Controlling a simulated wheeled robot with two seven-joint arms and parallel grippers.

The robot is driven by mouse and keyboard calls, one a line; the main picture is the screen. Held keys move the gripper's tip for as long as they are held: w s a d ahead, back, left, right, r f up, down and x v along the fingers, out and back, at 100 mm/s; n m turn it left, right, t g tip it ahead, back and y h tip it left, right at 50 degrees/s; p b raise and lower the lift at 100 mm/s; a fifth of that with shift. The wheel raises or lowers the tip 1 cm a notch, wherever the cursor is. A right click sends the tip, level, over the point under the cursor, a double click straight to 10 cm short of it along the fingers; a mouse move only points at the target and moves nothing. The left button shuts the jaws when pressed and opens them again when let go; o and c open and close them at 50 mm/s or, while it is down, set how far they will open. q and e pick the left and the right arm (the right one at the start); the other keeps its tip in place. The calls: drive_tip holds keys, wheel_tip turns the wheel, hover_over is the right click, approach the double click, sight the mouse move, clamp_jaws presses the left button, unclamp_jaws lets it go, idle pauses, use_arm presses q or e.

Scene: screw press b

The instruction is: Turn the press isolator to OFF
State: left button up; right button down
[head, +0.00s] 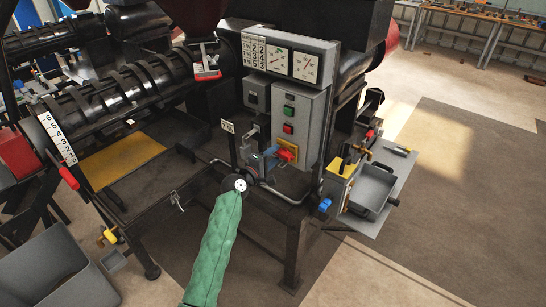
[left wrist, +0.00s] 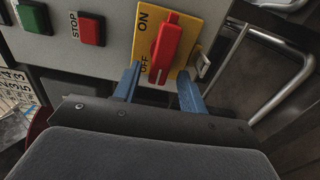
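The press isolator is a red rotary handle (left wrist: 164,48) on a yellow plate (left wrist: 187,30) marked ON and OFF. In the left wrist view the handle stands nearly upright, slightly tilted, with a white line at its lower end near the OFF lettering. In the head view the isolator (head: 287,151) is low on the grey control box, partly hidden by my gripper. My left gripper (left wrist: 158,88) is open, its blue fingers at either side of the handle's lower end with visible gaps. It also shows in the head view (head: 268,160). My right gripper is not in view.
A green button (head: 289,110) and red button (head: 288,128) sit above the isolator. The STOP button (left wrist: 91,29) shows in the left wrist view. A bent metal rail (left wrist: 290,75) lies beside the isolator. A grey bin (head: 374,184) stands at right; open floor lies beyond.

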use_arm(q)
drive_tip(key=shift+s, duration=0.1)
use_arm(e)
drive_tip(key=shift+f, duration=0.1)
use_arm(q)
drive_tip(key=shift+s+a+f, duration=0.1)
drive_tip(key=shift+s+a, duration=0.15)
drive_tip(key=shift+s, duration=0.05)
drive_tip(key=b+v, duration=0.3)
drive_tip(key=v, duration=0.4)
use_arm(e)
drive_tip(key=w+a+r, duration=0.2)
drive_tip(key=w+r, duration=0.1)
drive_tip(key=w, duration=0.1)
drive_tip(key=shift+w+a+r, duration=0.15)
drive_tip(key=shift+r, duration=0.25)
use_arm(q)
drive_tip(key=shift+w, duration=0.1)
